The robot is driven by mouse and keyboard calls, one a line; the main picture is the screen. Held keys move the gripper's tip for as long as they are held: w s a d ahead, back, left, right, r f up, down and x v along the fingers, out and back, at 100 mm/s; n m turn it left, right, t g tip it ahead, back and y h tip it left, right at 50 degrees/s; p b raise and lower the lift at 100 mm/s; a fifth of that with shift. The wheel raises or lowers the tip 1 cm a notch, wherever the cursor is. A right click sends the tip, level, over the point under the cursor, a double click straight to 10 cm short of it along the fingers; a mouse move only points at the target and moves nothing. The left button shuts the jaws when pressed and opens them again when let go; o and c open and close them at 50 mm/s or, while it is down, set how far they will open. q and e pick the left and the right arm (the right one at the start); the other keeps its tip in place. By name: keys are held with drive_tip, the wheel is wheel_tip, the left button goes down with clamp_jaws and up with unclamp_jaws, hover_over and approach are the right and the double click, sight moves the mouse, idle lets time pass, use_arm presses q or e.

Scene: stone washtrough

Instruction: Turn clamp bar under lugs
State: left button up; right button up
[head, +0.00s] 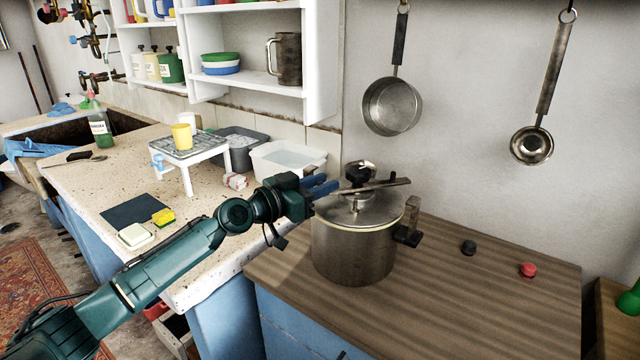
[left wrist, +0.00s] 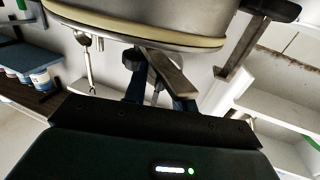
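A steel pot (head: 352,248) stands on the wooden counter with its lid (head: 368,212) on. A flat metal clamp bar (head: 385,185) lies across the lid's top, under a black knob (head: 359,173). An upright lug (head: 411,212) rises at the pot's right side beside a dark handle; any left lug is hidden behind my arm. My left gripper (head: 326,187) is at the lid's left, its blue fingers pointing at the bar. In the left wrist view, upside down, the fingers (left wrist: 160,97) stand apart near the bar (left wrist: 167,72); contact is unclear. My right gripper is out of view.
A black knob (head: 468,247) and a red knob (head: 528,269) lie on the wooden counter (head: 470,305) to the right. A pan (head: 392,106) and a ladle (head: 532,146) hang on the wall behind. A white tub (head: 287,162) stands left of the pot.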

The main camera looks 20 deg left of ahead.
use_arm(q)
drive_tip(key=shift+c, duration=0.5)
clamp_jaws()
